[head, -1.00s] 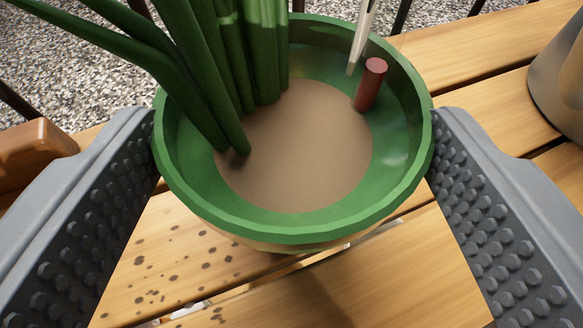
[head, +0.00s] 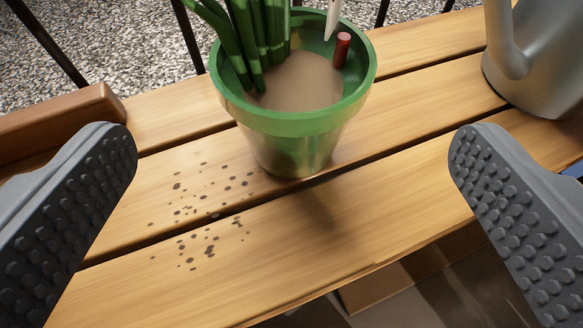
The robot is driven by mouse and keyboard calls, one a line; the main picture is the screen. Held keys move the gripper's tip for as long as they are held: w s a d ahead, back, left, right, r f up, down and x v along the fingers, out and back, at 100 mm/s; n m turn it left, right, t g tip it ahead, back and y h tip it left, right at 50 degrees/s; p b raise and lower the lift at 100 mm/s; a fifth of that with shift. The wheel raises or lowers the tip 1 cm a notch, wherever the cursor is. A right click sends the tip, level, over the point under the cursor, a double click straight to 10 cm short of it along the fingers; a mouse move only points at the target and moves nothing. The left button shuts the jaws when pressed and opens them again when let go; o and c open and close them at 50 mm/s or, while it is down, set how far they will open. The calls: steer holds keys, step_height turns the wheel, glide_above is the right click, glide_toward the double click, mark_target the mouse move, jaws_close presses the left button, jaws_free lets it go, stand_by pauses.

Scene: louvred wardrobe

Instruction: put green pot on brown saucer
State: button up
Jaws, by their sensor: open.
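The green pot (head: 300,135) stands upright on the wooden slats, slightly right of the picture's middle. It holds brown soil, thick green stems, a short red stick and a pale stake. My gripper (head: 292,155) is open and empty. Its two grey studded fingers are wide apart at the left and right, and neither touches the pot. The pot is beyond the fingertips. A brown straight-edged piece (head: 60,120) lies at the left, partly out of view. I cannot tell whether it is the saucer, and no round brown saucer shows.
The slatted wooden surface (head: 370,215) has dark specks left of the pot and bare room in front of it. A grey metal watering can (head: 540,70) stands at the right. Dark thin bars and gravel (head: 90,40) are behind. The front edge is at the lower right.

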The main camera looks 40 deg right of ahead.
steer(key=shift+p+v, duration=0.4)
steer(key=shift+v, duration=2.25)
